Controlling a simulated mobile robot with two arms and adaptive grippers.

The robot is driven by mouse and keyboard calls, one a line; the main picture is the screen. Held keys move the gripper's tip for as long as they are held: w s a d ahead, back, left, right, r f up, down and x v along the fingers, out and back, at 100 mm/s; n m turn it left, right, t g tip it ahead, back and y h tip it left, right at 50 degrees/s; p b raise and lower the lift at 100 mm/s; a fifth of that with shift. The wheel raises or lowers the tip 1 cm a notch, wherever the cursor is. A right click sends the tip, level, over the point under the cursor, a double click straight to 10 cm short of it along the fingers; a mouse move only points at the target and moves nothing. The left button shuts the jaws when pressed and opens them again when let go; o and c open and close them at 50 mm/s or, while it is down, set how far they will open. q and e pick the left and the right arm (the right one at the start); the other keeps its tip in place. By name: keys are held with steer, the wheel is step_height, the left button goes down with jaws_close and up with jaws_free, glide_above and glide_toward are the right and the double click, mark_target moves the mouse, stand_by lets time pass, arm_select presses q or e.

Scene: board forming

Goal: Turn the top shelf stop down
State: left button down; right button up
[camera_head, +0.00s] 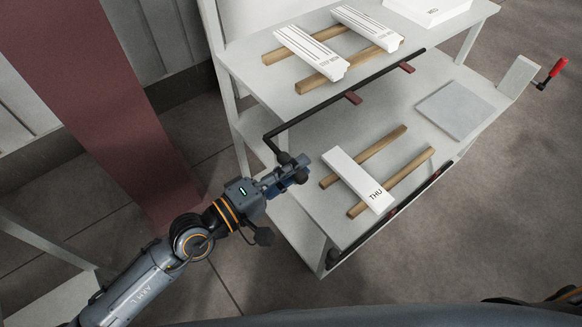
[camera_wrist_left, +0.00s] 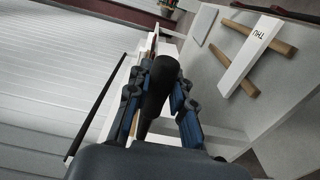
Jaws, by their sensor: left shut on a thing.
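The top shelf stop is a black rod (camera_head: 345,92) along the front edge of the upper shelf (camera_head: 262,88). My left gripper (camera_head: 292,176) is at this grip, beside the left end of the rack. In the left wrist view the black grip (camera_wrist_left: 158,88) lies between the two blue-padded fingers, and the gripper is shut on it. My right gripper is out of view.
White boards (camera_head: 312,52) lie on wooden bars on the upper shelf. A board marked THU (camera_head: 358,180) lies on two bars on the lower shelf, near a grey plate (camera_head: 455,108). A second black stop (camera_head: 420,190) runs along the lower front edge. A dark red post (camera_head: 110,100) stands left.

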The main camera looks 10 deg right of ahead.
arm_select(q)
steer(key=shift+f, duration=0.1)
stand_by(0.3)
steer(key=c, duration=1.1)
jaws_free()
steer(key=shift+w, duration=0.1)
steer(key=shift+c, duration=0.2)
steer(key=shift+a, duration=0.1)
steer(key=v, duration=1.2)
